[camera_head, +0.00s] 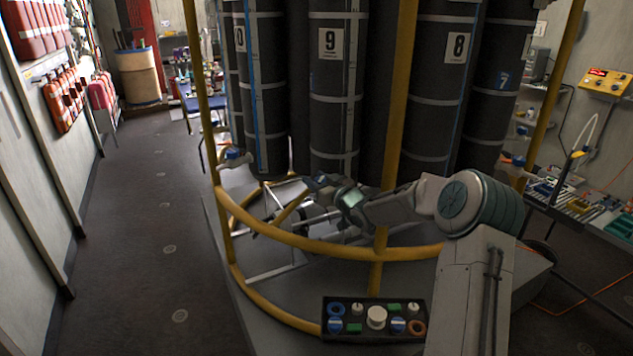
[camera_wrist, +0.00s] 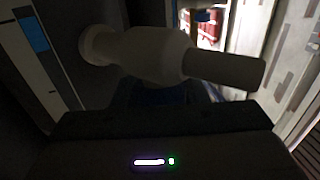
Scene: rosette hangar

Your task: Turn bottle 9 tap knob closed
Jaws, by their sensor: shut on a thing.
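Bottle 9 (camera_head: 331,90) is a tall black cylinder with a white "9" label, standing in the middle of the rack in the head view. My gripper (camera_head: 322,182) is at its lower end and is shut on the bottle 9 tap knob, which is mostly hidden. In the wrist view the pale tap body (camera_wrist: 150,55) crosses the upper part, with its spout (camera_wrist: 228,68) pointing right. A dim blue patch of the knob (camera_wrist: 160,95) shows below it, at my dark gripper (camera_wrist: 160,108). The knob's exact angle cannot be told.
A yellow rail (camera_head: 310,243) curves around the rack beneath my arm, with an upright yellow post (camera_head: 397,100) close by. Bottle 8 (camera_head: 447,80) stands to the right. A parts tray (camera_head: 343,333) is at the front. The left aisle floor (camera_head: 140,220) is clear.

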